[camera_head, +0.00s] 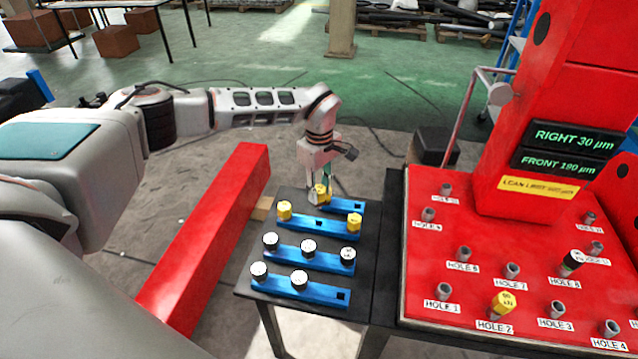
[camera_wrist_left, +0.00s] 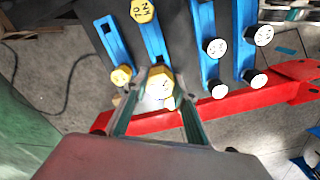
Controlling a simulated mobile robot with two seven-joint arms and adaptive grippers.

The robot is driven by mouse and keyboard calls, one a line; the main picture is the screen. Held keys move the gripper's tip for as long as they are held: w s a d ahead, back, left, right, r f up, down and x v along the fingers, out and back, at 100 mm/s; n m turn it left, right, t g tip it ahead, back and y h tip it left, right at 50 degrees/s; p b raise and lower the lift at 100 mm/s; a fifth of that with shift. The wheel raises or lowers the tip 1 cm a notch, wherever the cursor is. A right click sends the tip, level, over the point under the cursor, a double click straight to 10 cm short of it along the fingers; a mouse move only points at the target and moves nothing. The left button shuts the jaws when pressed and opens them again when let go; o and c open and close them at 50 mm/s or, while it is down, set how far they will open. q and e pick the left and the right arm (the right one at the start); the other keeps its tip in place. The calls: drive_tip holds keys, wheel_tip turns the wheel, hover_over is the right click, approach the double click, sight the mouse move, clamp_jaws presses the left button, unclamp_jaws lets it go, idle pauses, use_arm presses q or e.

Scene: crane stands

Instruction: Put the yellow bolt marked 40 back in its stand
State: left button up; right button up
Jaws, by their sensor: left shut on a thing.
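My left gripper (camera_head: 320,190) is shut on a yellow bolt (camera_wrist_left: 160,80) over the far left part of the black stand table (camera_head: 285,195). In the left wrist view the bolt's head shows between the green-lined fingers (camera_wrist_left: 158,108); its number is not clear. I cannot tell whether its lower end touches a stand. The second blue stand (camera_head: 300,219) has a yellow bolt (camera_head: 284,209) at its left end, another (camera_head: 354,221) at its right end and an empty square hole between. The far blue stand (camera_head: 348,206) is partly hidden by my gripper. My right gripper is not in view.
Two nearer blue stands (camera_head: 322,290) hold several white-topped bolts; the nearest has an empty hole at its right end. The red hole panel (camera_head: 430,265) stands at the right, with another yellow bolt (camera_head: 502,304) at HOLE 2. A red beam (camera_head: 205,235) runs along the left.

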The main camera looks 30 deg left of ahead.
sight(319, 207)
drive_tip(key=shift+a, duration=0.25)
use_arm(q)
drive_tip(key=shift+f, duration=0.15)
drive_tip(key=shift+f+b, duration=0.5)
drive_tip(key=shift+f, duration=0.25)
drive_tip(key=shift+f+b, duration=0.35)
drive_tip(key=shift+f, duration=0.8)
drive_tip(key=shift+f+b, duration=0.35)
drive_tip(key=shift+b, duration=0.05)
drive_tip(key=shift+f, duration=0.55)
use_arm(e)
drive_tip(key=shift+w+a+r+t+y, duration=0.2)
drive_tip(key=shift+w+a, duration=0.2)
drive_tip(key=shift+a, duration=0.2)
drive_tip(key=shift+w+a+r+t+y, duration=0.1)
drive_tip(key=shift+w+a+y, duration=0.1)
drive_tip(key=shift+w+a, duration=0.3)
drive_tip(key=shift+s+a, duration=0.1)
